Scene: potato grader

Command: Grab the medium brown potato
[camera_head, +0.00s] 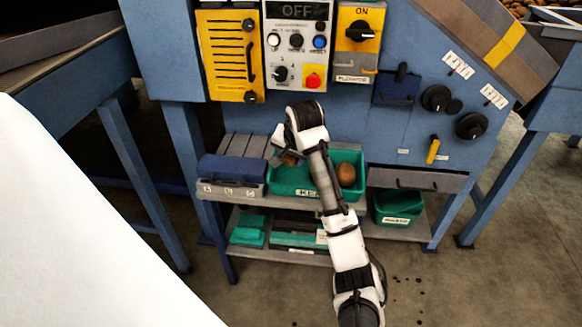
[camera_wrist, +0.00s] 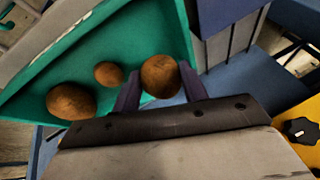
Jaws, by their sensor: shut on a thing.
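In the wrist view, the medium brown potato (camera_wrist: 160,74) is between the two dark fingers of my gripper (camera_wrist: 161,84), which is shut on it. A larger brown potato (camera_wrist: 71,101) and a smaller one (camera_wrist: 108,73) lie to the left in the green tray (camera_wrist: 120,38). In the head view, my gripper (camera_head: 284,150) is at the left part of the green tray (camera_head: 282,186), with a bit of brown potato (camera_head: 289,159) showing below it. The large potato (camera_head: 346,174) lies at the tray's right end. My arm hides the tray's middle. I cannot tell whether the held potato touches the tray.
A dark blue box (camera_head: 232,168) stands left of the tray on the same shelf. The control panel (camera_head: 297,45), its display reading OFF, is above. Black knobs (camera_head: 437,98) are at the right. More green bins (camera_head: 398,206) sit lower.

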